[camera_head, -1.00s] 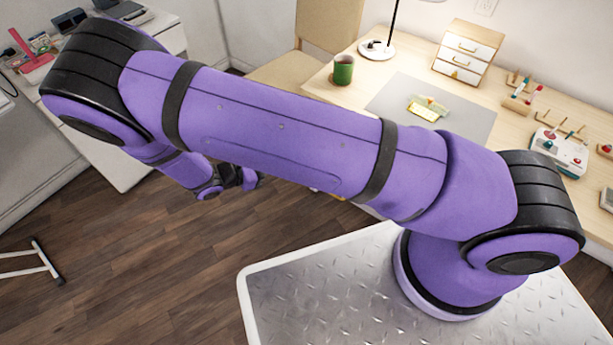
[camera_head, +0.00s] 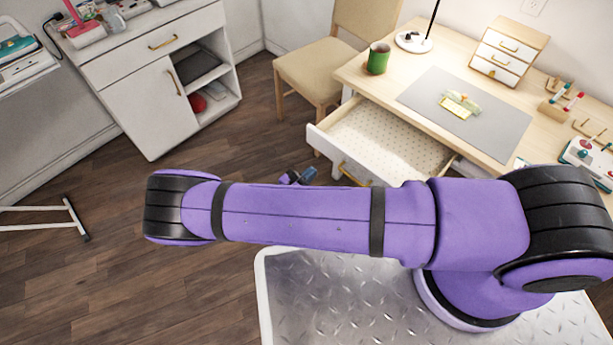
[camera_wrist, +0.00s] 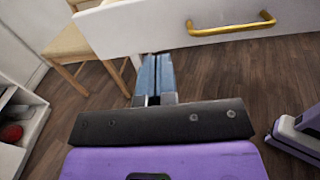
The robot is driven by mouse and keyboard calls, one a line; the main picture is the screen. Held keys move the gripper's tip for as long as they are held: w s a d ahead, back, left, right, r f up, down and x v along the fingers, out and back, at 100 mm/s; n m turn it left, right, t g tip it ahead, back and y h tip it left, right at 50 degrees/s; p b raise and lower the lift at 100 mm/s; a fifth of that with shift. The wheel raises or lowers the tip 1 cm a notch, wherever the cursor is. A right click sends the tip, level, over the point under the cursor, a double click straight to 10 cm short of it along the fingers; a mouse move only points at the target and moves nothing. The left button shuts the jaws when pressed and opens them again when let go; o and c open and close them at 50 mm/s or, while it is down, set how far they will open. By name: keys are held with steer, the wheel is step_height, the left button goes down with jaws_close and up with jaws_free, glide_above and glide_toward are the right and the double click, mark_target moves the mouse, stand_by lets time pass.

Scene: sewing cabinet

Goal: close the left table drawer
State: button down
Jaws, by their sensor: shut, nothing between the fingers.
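The left table drawer (camera_head: 385,136) stands open under the wooden table in the head view. It is empty, with a dotted lining and a white front with a gold handle (camera_head: 355,173). In the wrist view the white drawer front (camera_wrist: 150,28) crosses the top, with its gold handle (camera_wrist: 232,24) to the right. My gripper (camera_wrist: 153,60) is shut and empty, its blue fingertips pointing at the drawer front's lower edge, left of the handle. I cannot tell whether they touch. In the head view my gripper (camera_head: 303,175) shows just in front of the drawer, partly hidden by my arm.
A beige chair (camera_head: 325,68) stands left of the table (camera_head: 480,70). On the tabletop are a green mug (camera_head: 378,58), a grey mat (camera_head: 420,95), a lamp base (camera_head: 413,41) and a small drawer box (camera_head: 507,52). A white cabinet (camera_head: 150,105) is at the left. The floor between is clear.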

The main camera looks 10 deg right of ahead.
mark_target(335, 152)
steer(key=x, duration=0.9)
steer(key=shift+w+d, duration=0.2)
steer(key=shift+d, duration=0.05)
steer(key=shift+d, duration=0.1)
